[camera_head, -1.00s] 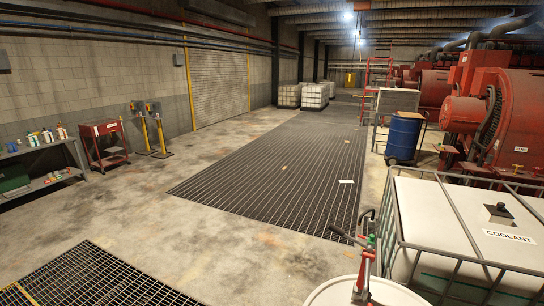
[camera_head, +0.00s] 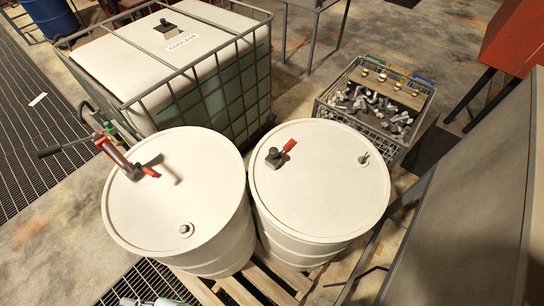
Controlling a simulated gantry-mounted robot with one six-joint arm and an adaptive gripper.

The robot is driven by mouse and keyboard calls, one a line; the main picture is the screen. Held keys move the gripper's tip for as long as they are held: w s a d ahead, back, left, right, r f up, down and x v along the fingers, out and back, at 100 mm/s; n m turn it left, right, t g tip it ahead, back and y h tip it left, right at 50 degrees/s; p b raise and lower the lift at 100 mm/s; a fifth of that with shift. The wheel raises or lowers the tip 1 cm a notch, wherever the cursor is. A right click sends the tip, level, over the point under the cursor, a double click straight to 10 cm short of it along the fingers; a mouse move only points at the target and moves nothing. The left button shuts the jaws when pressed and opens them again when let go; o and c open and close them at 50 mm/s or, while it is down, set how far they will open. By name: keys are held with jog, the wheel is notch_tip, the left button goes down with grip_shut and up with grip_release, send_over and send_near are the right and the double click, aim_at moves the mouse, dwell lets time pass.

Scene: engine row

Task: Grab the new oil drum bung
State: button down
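Two white drums stand side by side on a pallet. The left drum (camera_head: 150,205) has a small round bung (camera_head: 185,230) near its front edge and a red-handled pump (camera_head: 115,153) at its back left. The right drum (camera_head: 315,200) has a small bung-like fitting (camera_head: 363,159) at its right and a dark block with a red lever (camera_head: 279,154) at its left. I cannot tell which piece is the new bung. My gripper cannot be made out. A teal and grey thing shows partly at the bottom edge, too cut off to identify.
A caged white coolant tank (camera_head: 145,60) stands behind the left drum. A wire crate (camera_head: 415,130) of metal fittings, with several small round caps on a board, stands behind the right drum. A wooden pallet (camera_head: 240,290) lies under the drums. A grey panel (camera_head: 470,190) borders the right.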

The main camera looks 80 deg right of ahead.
dwell(0.3)
jog(key=c, duration=0.7)
grip_release()
